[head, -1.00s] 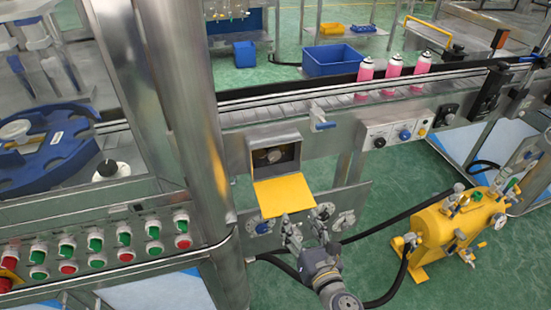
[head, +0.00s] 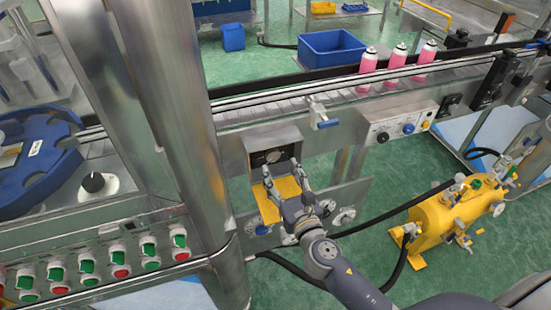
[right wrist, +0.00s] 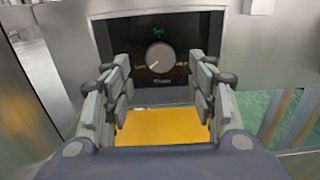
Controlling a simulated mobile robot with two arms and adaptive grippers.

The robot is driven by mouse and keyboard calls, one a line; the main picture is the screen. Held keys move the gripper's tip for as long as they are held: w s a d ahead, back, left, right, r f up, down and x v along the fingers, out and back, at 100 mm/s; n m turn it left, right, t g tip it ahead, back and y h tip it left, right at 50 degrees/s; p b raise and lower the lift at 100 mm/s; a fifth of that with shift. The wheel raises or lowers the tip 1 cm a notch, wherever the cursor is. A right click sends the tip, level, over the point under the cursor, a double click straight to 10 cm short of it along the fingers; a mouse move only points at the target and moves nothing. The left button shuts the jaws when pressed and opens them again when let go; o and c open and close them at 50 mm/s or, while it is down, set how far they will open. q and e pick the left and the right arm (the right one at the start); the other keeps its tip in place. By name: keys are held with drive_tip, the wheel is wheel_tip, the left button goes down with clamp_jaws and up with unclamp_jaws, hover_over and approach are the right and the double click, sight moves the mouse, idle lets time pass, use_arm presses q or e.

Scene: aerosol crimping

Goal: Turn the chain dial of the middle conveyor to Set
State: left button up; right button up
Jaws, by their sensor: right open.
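The chain dial (right wrist: 160,57) is a round grey knob on a black panel inside an open metal box (head: 232,156) on the conveyor's side. In the right wrist view a green "Set" label (right wrist: 158,31) stands above it. The knob's light pointer mark seems to point down and left, toward an orange label. In the head view the dial (head: 273,156) shows small. My right gripper (head: 281,174) is open and empty in front of the box. Its fingers (right wrist: 160,88) stand left and right, below and in front of the dial, with no visible contact. My left gripper is out of view.
The box's yellow flap (right wrist: 160,128) hangs open under my right gripper. Pink cans (head: 397,62) stand on the conveyor. A thick metal post (head: 165,120) rises left of the box.

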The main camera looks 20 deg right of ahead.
sight(274, 157)
drive_tip(key=w, duration=0.3)
drive_tip(key=shift+w, duration=0.95)
drive_tip(key=shift+c, duration=1.2)
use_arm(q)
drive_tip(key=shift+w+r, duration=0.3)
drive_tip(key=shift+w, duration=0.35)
use_arm(e)
drive_tip(key=c, duration=0.8)
